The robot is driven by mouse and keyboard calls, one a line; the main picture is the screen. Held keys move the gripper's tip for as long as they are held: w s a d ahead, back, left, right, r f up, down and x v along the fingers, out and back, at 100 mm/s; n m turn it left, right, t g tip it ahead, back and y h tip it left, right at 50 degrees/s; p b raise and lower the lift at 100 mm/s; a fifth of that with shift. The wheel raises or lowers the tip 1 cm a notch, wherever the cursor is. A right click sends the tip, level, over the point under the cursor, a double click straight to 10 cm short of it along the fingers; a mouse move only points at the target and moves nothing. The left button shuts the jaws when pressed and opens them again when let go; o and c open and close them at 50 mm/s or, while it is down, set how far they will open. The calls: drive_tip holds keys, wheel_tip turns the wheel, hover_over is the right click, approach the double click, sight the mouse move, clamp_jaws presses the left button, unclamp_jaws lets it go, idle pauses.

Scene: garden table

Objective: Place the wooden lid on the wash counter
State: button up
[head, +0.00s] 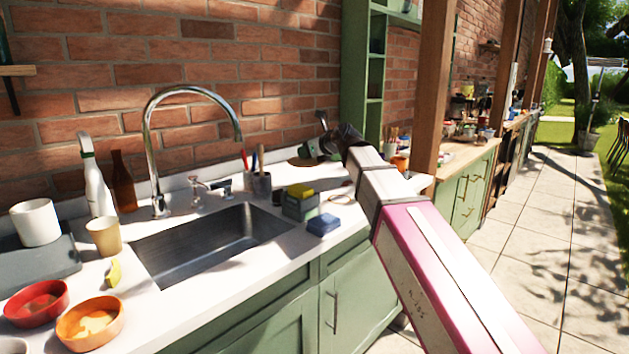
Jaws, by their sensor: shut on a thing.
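The wash counter (215,293) is a white top on green cabinets with a steel sink. My gripper (318,147) is small and dark at the end of my pink and white arm, over the counter's far right end near the brick wall. A flat brown round thing, the wooden lid (302,162), shows just left of and below it. My gripper is shut on the lid. The fingertips and part of the lid are hidden, and I cannot tell whether the lid touches the counter top.
The tap (153,150) rises behind the sink (210,245). Bowls (90,323), mugs and bottles fill the left end. A wooden post (437,90) stands right.

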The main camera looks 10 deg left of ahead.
drive_tip(key=shift+s+d+f, duration=0.1)
drive_tip(key=shift+s+f, duration=0.05)
drive_tip(key=shift+f, duration=0.05)
drive_tip(key=w+d+f, duration=0.1)
drive_tip(key=w+f, duration=0.1)
drive_tip(key=w, duration=0.1)
drive_tip(key=w+d+f, duration=0.2)
drive_tip(key=w, duration=0.1)
drive_tip(key=w+d+f, duration=0.2)
drive_tip(key=w, duration=0.2)
drive_tip(key=shift+f, duration=2.4)
drive_tip(key=shift+f, duration=0.1)
drive_tip(key=o, duration=1)
drive_tip(key=shift+c, duration=0.2)
drive_tip(key=v, duration=1.2)
